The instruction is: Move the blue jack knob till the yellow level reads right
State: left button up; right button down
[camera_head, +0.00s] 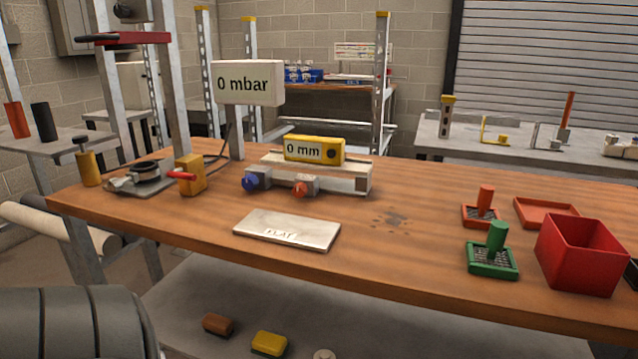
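The blue jack knob (251,182) sticks out low at the left end of a pale metal jack fixture (348,181) on the wooden bench. An orange knob (299,190) is at the front middle of the same fixture. The yellow level (327,143) sits on top of the fixture, and its white display reads "0 mm". It looks about in line with the fixture's top. Neither of my grippers is in view, and nothing touches the blue knob.
A metal plate marked "FLAT" (287,230) lies in front of the fixture. A "0 mbar" sign (248,83) stands behind it. A yellow block with a red handle (191,176) is to the left. A red bin (581,254) and a green tray (492,267) are at the right.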

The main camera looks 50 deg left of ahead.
aim_at(249, 182)
jog(key=k+j+z, duration=0.15)
jog(key=j+z, duration=0.2)
jog(key=k+j+z, duration=0.2)
jog(key=z, duration=0.2)
jog(key=k+j, duration=0.35)
jog(key=j, duration=0.15)
jog(key=k+j, duration=0.35)
jog(key=j, duration=0.15)
